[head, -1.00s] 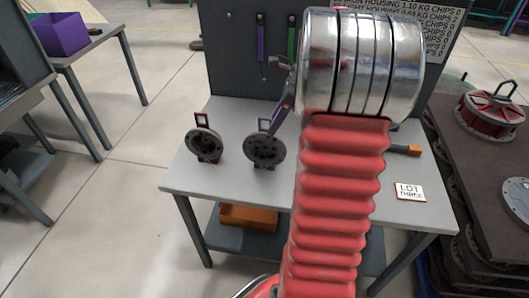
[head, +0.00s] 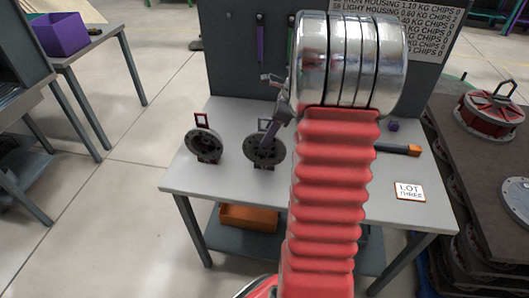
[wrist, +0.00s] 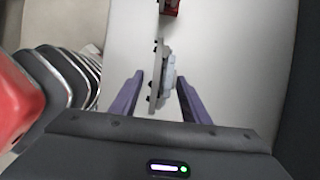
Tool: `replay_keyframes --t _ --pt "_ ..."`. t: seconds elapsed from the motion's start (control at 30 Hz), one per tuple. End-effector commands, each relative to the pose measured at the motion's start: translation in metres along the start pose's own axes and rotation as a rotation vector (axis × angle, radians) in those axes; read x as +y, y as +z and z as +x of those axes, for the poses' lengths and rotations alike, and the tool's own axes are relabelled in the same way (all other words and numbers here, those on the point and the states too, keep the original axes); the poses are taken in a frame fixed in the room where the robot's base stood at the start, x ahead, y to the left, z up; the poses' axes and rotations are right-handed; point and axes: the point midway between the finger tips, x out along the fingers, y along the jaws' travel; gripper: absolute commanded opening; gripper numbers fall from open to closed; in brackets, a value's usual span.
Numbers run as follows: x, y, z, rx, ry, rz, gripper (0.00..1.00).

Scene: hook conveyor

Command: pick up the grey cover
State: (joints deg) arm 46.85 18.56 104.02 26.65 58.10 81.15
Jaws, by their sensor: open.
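A round dark grey cover (head: 276,153) with bolt holes stands upright on the bench in a small stand, near the middle. My gripper (head: 267,140) is at this cover, with a purple finger in front of its upper part in the head view. In the wrist view the grey cover (wrist: 156,88) is seen edge-on, with a paler hub on its right side. My gripper (wrist: 158,88) is open there, one purple finger on each side of the cover with gaps showing. A second round dark cover (head: 204,146) stands to the left in a stand with red parts.
The grey bench (head: 230,188) has free room at its front. A lot card (head: 409,192) and an orange-ended tool (head: 413,150) lie to the right. A dark tool panel (head: 232,50) rises behind. An orange bin (head: 248,218) sits on the lower shelf.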

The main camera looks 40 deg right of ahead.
Motion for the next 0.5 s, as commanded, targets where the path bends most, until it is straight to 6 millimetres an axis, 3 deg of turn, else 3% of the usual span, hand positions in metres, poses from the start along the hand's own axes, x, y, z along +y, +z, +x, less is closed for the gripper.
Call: replay_keyframes --t 0.43,0.5 --pt "-0.0001 0.0003 -0.0003 0.0 0.0 -0.001 0.42" --pt "-0.0001 0.0004 -0.0003 0.0 0.0 -0.001 0.39"
